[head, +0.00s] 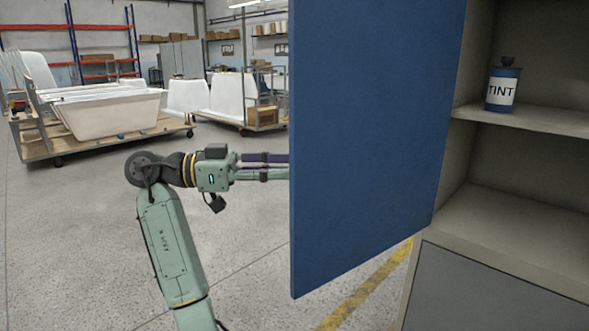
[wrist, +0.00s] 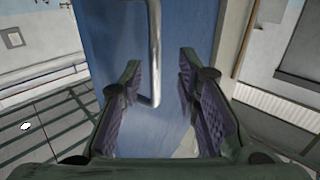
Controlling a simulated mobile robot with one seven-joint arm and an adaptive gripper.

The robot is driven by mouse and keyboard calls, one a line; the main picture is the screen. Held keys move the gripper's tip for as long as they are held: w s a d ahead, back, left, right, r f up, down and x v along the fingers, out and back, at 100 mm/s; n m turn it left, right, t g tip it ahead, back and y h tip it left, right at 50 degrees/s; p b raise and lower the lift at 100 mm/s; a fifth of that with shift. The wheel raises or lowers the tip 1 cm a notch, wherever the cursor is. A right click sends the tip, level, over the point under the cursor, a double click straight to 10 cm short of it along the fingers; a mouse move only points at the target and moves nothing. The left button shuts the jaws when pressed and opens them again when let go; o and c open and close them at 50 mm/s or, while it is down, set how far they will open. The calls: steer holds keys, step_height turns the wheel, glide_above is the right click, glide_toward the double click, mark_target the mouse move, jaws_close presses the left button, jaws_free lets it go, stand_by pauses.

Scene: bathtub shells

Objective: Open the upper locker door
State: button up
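The upper locker door (head: 372,140) is a blue panel that stands swung wide open in the head view, hinged at the locker's left side. It fills much of the wrist view (wrist: 182,30). A metal bar handle (wrist: 154,50) on the door's outer face shows in the wrist view, between my two fingers in the picture and closer to the left one. My gripper (head: 270,166) is at the door's outer side, its fingertips hidden behind the panel in the head view. In the wrist view the fingers (wrist: 162,75) are spread apart; whether one touches the handle I cannot tell.
The locker's open compartment has a shelf (head: 540,121) with a blue TINT can (head: 502,86). A closed grey lower door (head: 480,290) is below. White bathtub shells (head: 110,110) on carts stand at the back left. The floor left of my arm is clear.

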steer(key=a, duration=0.8)
steer(key=shift+a, duration=0.3)
steer(key=shift+w, duration=0.1)
